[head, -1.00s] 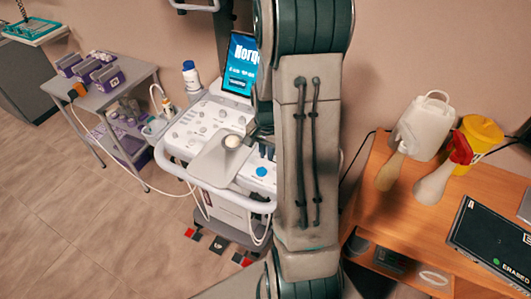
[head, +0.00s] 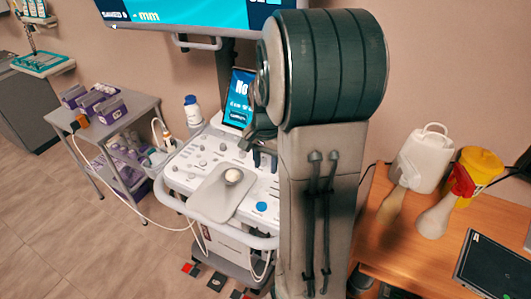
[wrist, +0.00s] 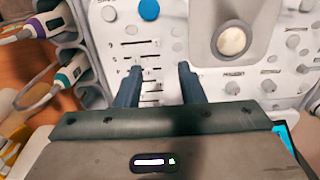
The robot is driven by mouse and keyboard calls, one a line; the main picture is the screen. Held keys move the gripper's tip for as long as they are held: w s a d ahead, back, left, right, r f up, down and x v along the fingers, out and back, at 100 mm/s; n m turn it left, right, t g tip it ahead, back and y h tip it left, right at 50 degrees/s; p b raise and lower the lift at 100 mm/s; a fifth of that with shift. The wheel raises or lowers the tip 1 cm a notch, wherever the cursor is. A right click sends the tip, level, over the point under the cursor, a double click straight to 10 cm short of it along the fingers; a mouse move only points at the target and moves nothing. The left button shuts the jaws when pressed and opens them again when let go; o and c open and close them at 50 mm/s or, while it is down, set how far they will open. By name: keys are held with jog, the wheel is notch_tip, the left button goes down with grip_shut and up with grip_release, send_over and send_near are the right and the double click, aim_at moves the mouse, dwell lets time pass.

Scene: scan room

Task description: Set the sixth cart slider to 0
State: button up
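The cart (head: 200,170) is a white ultrasound console with a panel of knobs, a trackball and a blue button. In the wrist view a column of short dark slider slots (wrist: 151,58) runs down the panel. My gripper (wrist: 160,70) is open above this column, one finger on each side of the lower slots. Nothing is held between the fingers. The slots' small marks are too fine to read, and I cannot tell which is the sixth or whether the fingers touch the panel. In the head view my arm covers much of the slider area.
The trackball (wrist: 231,41) and blue button (wrist: 149,9) are close by. Probes (wrist: 65,77) hang in holders at the panel's left in the wrist view. In the head view a small screen (head: 236,98) stands behind the panel, and a wooden desk (head: 390,240) with bottles is at right.

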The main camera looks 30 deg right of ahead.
notch_tip(320, 180, up, 4)
jog(key=shift+f, duration=0.1)
dwell(0.6)
jog(key=s+a+r+n+t, duration=0.3)
jog(key=s+a+r+n, duration=0.1)
jog(key=s+a+n, duration=0.7)
jog(key=s+a, duration=0.3)
jog(key=shift+a, duration=0.2)
dwell(0.5)
